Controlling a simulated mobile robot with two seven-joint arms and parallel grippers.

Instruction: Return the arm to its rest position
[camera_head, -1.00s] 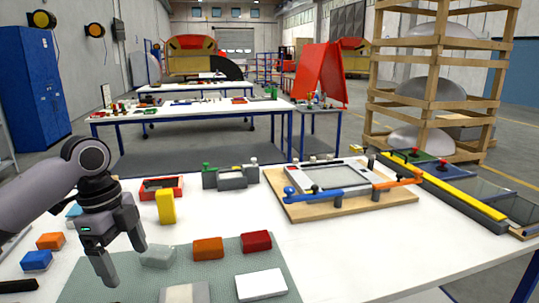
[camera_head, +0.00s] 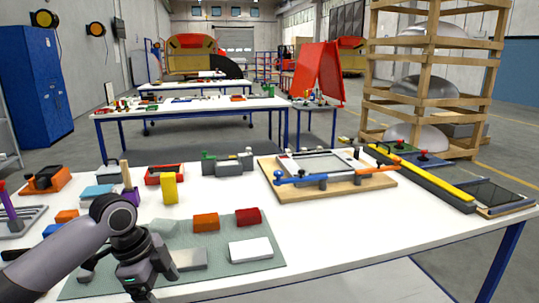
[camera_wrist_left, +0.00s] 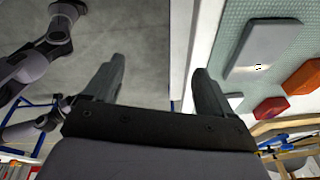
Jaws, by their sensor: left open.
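My left gripper (camera_head: 145,282) is at the front edge of the white table (camera_head: 330,245), low in the head view, by the near edge of the grey-green mat (camera_head: 262,262). In the left wrist view the left gripper (camera_wrist_left: 160,75) has its two dark fingers wide apart with nothing between them. Behind the fingers are the grey floor and the table's edge. The left arm (camera_head: 62,245) bends in from the lower left. My right gripper does not show clearly in either view.
On the mat lie a white block (camera_head: 250,249), an orange block (camera_head: 206,222), a red block (camera_head: 248,216) and a grey block (camera_head: 188,259). A yellow block (camera_head: 169,188) stands behind. A wooden board with a frame (camera_head: 325,187) lies at the right. The table's front right is clear.

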